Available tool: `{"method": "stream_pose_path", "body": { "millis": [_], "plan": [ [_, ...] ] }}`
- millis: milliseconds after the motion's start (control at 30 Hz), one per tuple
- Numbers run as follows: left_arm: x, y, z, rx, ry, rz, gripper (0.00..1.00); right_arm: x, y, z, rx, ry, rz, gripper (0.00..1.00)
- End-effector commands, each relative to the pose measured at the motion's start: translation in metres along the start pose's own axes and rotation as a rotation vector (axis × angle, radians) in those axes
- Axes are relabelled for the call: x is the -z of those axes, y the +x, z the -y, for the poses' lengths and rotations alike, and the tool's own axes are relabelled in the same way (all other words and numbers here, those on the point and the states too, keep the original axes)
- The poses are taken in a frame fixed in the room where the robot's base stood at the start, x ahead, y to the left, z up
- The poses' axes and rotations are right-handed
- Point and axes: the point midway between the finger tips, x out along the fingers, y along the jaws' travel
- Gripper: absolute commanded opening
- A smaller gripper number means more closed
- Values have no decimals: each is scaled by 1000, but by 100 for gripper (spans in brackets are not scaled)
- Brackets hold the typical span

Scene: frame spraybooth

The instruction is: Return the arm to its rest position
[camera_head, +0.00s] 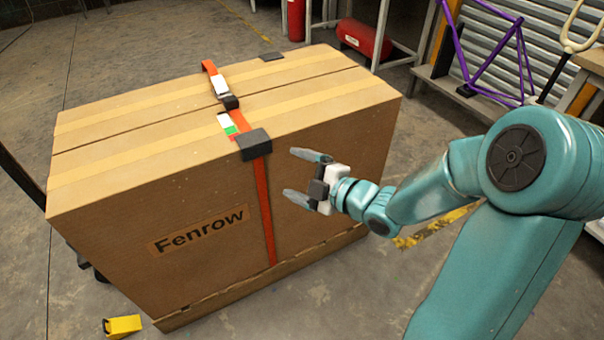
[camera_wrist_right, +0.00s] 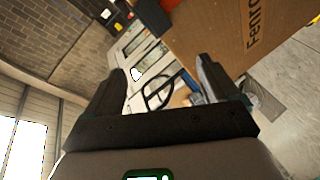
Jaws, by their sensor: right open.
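My right arm comes in from the right in the head view. Its gripper (camera_head: 305,178) is open and empty, its fingers pointing left in front of the right part of the large cardboard box (camera_head: 130,190) marked Fenrow. In the right wrist view the two fingers (camera_wrist_right: 165,85) stand apart with nothing between them, and the box (camera_wrist_right: 215,40) shows at the upper right. I cannot tell whether the fingers touch the box. My left gripper is not in view.
An orange strap (camera_head: 262,200) with a buckle (camera_head: 221,88) runs over the box. A yellow block (camera_head: 122,326) lies on the floor at the lower left. Open concrete floor lies left and right of the box.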

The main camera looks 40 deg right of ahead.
Motion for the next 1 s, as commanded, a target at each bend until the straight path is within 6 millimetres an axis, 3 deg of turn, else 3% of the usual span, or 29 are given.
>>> {"method": "stream_pose_path", "body": {
  "millis": [133, 367, 467, 567, 633, 733, 800, 900, 1000],
  "plan": [
    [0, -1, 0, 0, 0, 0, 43, 0, -10, 0, 0, 1, 0, 88],
    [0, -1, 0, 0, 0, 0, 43, 5, -8, 1, 3, -2, -13, 88],
    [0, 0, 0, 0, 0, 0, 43, 20, 7, 24, 58, 25, -69, 88],
    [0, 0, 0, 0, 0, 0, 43, 46, 33, 78, 182, 100, -150, 88],
    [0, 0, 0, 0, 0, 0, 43, 60, 50, 131, 303, 197, -155, 88],
    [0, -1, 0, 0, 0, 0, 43, 70, 60, 211, 497, 390, -58, 88],
    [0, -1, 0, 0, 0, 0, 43, 72, 55, 261, 623, 523, 51, 88],
    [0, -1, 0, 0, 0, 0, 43, 70, 38, 321, 765, 694, 240, 88],
    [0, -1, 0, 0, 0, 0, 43, 65, 13, 367, 864, 850, 458, 88]
  ]
}}
